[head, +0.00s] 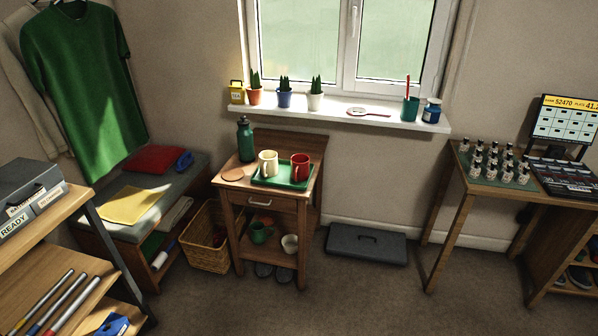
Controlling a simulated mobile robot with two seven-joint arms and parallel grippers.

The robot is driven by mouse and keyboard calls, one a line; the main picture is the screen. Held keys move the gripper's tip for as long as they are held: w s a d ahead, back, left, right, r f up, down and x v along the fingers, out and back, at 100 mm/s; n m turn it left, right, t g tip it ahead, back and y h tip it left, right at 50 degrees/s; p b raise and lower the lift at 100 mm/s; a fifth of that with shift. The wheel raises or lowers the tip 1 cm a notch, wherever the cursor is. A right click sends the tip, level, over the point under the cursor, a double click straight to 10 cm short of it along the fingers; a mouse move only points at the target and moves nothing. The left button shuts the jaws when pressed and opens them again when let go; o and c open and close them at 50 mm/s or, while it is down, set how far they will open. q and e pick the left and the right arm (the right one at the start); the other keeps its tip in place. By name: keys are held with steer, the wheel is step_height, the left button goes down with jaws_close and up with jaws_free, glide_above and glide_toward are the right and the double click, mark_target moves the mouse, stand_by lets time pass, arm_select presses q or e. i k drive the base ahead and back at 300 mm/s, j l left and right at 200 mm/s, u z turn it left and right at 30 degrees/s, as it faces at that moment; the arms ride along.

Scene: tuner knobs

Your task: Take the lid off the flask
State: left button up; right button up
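A dark green flask (245,142) stands upright on the small wooden side table (238,189), at its back left. A darker lid (243,120) sits on top of the flask. Neither of my grippers shows in the head view, and nothing is touching the flask.
A green tray (273,183) with a cream mug (268,163) and a red mug (300,167) sits right of the flask. A round brown coaster (233,174) lies in front of it. A wicker basket (206,238) stands left of the table. Open floor (340,295) lies in front.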

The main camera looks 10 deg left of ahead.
mark_target(244, 122)
steer(key=i+j+z, duration=0.1)
steer(key=i+j, duration=0.15)
steer(key=i+j+z, duration=0.1)
steer(key=j, duration=0.25)
steer(key=i+j+z, duration=0.1)
steer(key=i+j, duration=0.2)
steer(key=i+j+z, duration=0.15)
steer(key=j, duration=0.2)
steer(key=i+j+z, duration=0.1)
steer(key=j, duration=0.25)
steer(key=i+j+z, duration=0.1)
steer(key=i+j, duration=0.2)
steer(key=j, duration=0.1)
